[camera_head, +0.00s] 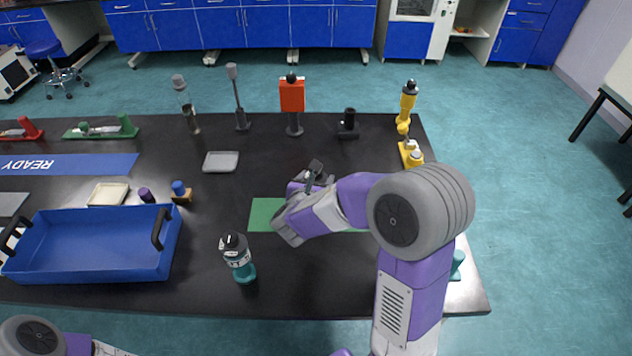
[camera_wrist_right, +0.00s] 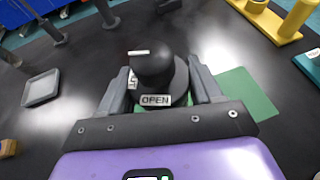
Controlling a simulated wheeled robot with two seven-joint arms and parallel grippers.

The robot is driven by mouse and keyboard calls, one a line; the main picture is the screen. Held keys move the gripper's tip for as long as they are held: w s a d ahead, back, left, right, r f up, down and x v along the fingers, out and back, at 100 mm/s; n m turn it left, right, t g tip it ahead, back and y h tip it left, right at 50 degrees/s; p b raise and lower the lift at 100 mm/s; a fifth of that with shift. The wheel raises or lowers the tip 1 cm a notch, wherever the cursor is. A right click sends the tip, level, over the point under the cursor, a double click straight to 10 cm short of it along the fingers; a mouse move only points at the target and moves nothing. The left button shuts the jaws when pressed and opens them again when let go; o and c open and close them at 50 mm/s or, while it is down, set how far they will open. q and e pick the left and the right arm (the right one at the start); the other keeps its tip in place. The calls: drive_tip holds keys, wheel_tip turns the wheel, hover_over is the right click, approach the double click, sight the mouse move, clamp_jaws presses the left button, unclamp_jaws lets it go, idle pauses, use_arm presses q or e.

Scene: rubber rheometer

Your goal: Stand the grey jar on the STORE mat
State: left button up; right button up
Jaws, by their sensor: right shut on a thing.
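My right gripper (camera_wrist_right: 165,88) is shut on a dark grey, round-topped jar (camera_wrist_right: 158,75) that fills the middle of the right wrist view. The jar carries a white label reading OPEN, and one finger lies on each side of it. In the head view my right gripper (camera_head: 316,174) is over the table's middle, and the jar is hardly distinguishable there. A green mat (camera_head: 263,212) lies partly hidden under my right arm; it also shows right of the jar in the wrist view (camera_wrist_right: 242,95). No STORE lettering is readable. My left gripper is out of view.
A blue tray (camera_head: 90,262) and the blue READY mat (camera_head: 90,164) are at left. A grey dish (camera_head: 221,162), a red-topped stand (camera_head: 293,100) and a yellow stand (camera_head: 406,125) are further back.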

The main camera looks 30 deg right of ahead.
drive_tip(key=shift+f, duration=0.1)
drive_tip(key=o, duration=1.5)
drive_tip(key=shift+r, duration=0.25)
drive_tip(key=p+v, duration=0.2)
drive_tip(key=v, duration=1)
drive_tip(key=shift+p, duration=0.4)
